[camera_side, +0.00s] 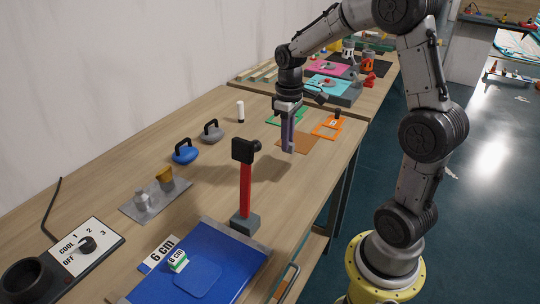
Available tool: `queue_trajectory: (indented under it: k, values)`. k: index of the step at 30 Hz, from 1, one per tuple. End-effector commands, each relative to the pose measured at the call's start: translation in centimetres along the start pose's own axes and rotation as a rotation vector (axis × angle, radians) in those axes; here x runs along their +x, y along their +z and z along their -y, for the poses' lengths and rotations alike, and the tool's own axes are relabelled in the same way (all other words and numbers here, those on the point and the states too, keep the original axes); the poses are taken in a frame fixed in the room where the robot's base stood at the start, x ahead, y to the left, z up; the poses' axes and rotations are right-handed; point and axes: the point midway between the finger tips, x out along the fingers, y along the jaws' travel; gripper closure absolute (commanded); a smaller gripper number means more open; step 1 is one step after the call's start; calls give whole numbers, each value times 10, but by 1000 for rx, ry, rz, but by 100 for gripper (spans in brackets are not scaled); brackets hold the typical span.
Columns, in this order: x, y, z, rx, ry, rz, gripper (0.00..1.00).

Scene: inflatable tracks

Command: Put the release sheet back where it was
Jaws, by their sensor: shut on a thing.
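A thin brown sheet (305,143), which looks like the release sheet, lies flat at or just above the wooden table, between a green frame and an orange frame. My gripper (289,149) points straight down at the sheet's left part and is shut on it. The fingers hide the gripped part, and I cannot tell whether the sheet is lifted.
The green frame (274,121) and orange frame (326,132) are close by. A red-handled hammer (245,190) stands upright nearer the camera. Blue (185,154) and grey (212,134) handled weights and a white bottle (240,112) are to the left. A blue sheet (225,262) lies in front.

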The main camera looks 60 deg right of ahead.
Motion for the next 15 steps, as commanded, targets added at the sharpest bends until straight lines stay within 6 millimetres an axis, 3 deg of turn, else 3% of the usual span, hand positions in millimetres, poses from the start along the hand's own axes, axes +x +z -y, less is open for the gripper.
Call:
queue_trajectory:
  k: [6, 15]
  values:
    - [24, -42, -19, 0, -2, 3, 100]
    - [66, -74, -34, 0, 0, 0, 100]
